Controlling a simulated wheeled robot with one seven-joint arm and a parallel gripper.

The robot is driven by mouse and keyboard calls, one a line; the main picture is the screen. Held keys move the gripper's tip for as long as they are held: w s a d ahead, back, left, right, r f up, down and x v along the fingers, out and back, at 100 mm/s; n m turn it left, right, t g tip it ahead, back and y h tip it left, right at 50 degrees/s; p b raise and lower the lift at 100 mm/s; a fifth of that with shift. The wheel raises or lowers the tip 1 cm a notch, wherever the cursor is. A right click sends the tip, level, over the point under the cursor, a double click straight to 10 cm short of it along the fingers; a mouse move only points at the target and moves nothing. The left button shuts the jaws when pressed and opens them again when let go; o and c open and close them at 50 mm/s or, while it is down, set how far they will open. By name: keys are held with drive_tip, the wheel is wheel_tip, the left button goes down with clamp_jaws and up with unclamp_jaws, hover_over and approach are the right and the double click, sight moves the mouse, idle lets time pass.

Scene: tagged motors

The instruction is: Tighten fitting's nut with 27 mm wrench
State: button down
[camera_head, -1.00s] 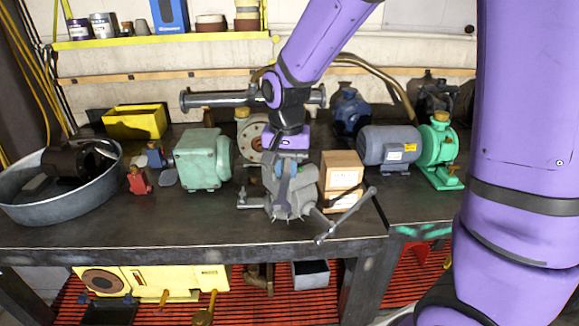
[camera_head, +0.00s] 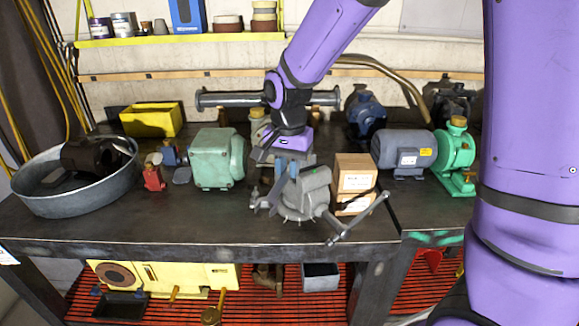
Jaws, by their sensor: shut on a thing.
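My gripper (camera_head: 281,170) is over the grey bench vise (camera_head: 312,190), at its left side in the head view. It is shut on a slim blue-grey tool (camera_head: 276,191), which looks like the wrench. The tool hangs down tilted in front of the vise's left side. Its size marking cannot be read. The vise stands on the dark workbench (camera_head: 190,230), its long handle (camera_head: 355,220) pointing toward the front right. The fitting and its nut cannot be made out; my gripper and the tool cover part of the vise.
A green motor housing (camera_head: 217,158) is to the left, a grey motor (camera_head: 402,150) to the right. A round metal tub (camera_head: 75,200) sits at the far left. The front left bench top is clear.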

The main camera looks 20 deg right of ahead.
drive_tip(key=shift+w+a+m, duration=1)
drive_tip(key=shift+m, duration=0.2)
drive_tip(key=shift+w+a+m, duration=0.35)
drive_tip(key=shift+w+m, duration=0.25)
drive_tip(key=shift+w+a+m, duration=0.35)
drive_tip(key=shift+w+m, duration=0.2)
drive_tip(key=shift+m, duration=0.05)
drive_tip(key=shift+w, duration=0.1)
drive_tip(key=shift+w+a+m, duration=0.25)
drive_tip(key=shift+w+m, duration=0.35)
drive_tip(key=shift+w+a+m, duration=0.25)
drive_tip(key=shift+w+m, duration=0.3)
drive_tip(key=shift+m, duration=0.05)
drive_tip(key=shift+s, duration=0.1)
